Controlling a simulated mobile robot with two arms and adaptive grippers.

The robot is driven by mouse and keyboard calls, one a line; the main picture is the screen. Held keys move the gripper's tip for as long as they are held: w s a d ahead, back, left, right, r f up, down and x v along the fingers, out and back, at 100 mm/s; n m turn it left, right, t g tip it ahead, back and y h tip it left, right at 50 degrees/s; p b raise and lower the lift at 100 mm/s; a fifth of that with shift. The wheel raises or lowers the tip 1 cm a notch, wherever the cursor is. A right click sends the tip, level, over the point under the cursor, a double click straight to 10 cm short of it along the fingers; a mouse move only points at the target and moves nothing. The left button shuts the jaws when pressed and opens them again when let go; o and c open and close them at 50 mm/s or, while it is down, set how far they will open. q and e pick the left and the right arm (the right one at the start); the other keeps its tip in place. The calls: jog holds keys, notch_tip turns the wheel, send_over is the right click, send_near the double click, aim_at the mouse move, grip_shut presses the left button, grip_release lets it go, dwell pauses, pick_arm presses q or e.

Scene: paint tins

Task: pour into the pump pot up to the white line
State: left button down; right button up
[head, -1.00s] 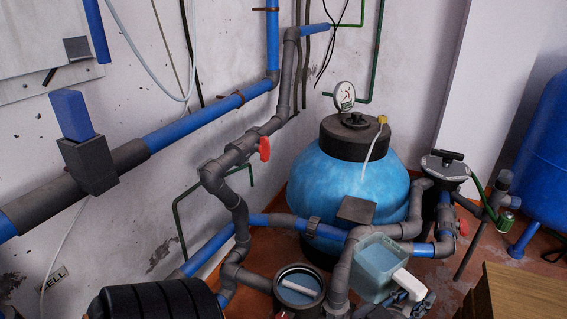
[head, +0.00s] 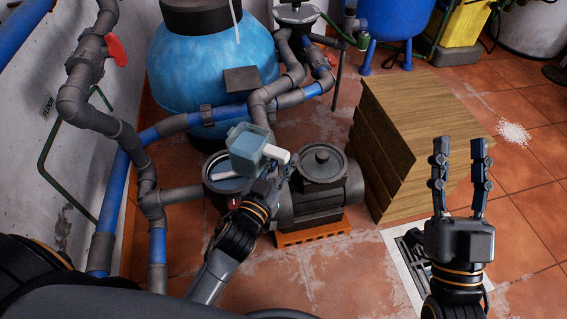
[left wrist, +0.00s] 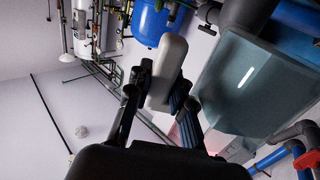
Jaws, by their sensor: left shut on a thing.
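A translucent blue-green jug (head: 247,143) with a white handle (head: 276,154) is held by my left gripper (head: 275,176), which is shut on the handle. The handle (left wrist: 167,72) and jug body (left wrist: 240,92) also show in the left wrist view. The jug is above the back right edge of the open pump pot (head: 211,184). I cannot tell its exact tilt, and no stream is visible. The jug partly hides the pot's mouth, where a white bar shows; the level there is unclear. My right gripper (head: 461,165) is open and empty, fingers pointing up.
The grey pump (head: 322,190) stands right of the pot on an orange base. Grey and blue pipes and a blue tank (head: 205,70) stand behind. A wooden box (head: 415,120) is further right. Tiled floor is open at the far right.

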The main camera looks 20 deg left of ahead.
jog(key=shift+s+r, duration=0.15)
dwell(0.3)
pick_arm(q)
jog(key=shift+r+p, duration=0.1)
jog(key=shift+p, duration=0.2)
jog(key=shift+f, duration=0.25)
jog(key=shift+d+f+n+b, duration=0.1)
jog(key=shift+f+n+b, duration=0.35)
jog(key=shift+f, duration=0.1)
jog(key=shift+d+f+n, duration=0.15)
jog(key=shift+f+n, duration=0.2)
jog(key=shift+f, duration=0.2)
pick_arm(e)
jog(key=shift+s+d+r+t+y, duration=0.15)
jog(key=shift+s+r+t+y, duration=0.35)
jog(key=shift+s+r+t, duration=0.6)
pick_arm(q)
jog(key=shift+r, duration=0.1)
